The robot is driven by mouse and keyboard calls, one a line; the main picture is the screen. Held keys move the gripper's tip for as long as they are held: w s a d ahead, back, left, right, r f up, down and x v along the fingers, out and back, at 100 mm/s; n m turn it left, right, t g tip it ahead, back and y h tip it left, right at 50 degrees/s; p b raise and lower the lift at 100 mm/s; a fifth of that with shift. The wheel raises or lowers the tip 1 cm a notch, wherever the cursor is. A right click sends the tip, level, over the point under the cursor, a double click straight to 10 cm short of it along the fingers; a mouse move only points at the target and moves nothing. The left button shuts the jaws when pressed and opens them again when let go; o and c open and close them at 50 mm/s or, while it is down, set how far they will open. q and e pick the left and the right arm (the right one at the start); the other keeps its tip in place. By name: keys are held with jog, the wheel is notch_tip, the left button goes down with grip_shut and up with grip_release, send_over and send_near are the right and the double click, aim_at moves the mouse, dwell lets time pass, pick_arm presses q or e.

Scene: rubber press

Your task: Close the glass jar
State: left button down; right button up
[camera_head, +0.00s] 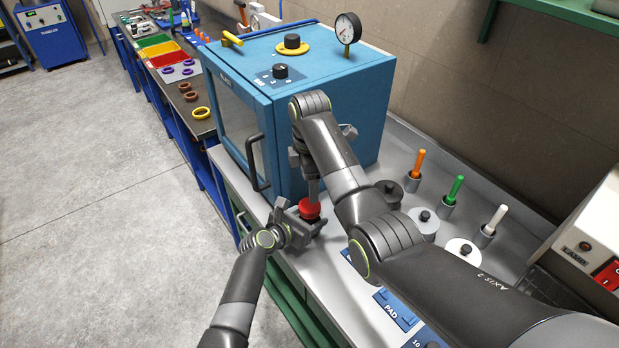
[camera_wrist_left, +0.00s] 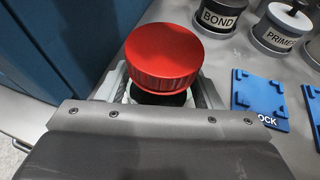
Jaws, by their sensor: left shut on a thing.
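A red ribbed lid (camera_head: 309,208) is at the top of the glass jar at the bench's front edge, below the blue press. In the left wrist view the lid (camera_wrist_left: 163,55) is over a dark neck (camera_wrist_left: 160,98); I cannot tell whether it is fully seated. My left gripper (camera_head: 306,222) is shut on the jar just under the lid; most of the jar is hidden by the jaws. My right arm reaches in from the right and bends down, with its gripper (camera_head: 313,188) just above or behind the lid; its jaws are mostly hidden.
The blue press (camera_head: 310,90) stands close behind the jar. Grey pots with orange, green and white handles (camera_head: 453,190) and lidded cans (camera_head: 423,222) stand to the right. A blue block pad (camera_wrist_left: 260,98) lies right of the jar.

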aim_at(310, 205)
jog(key=n, duration=0.4)
jog(key=shift+r+n, duration=0.15)
jog(key=shift+n, duration=0.25)
jog(key=shift+f, duration=4)
jog(key=shift+c, duration=0.3)
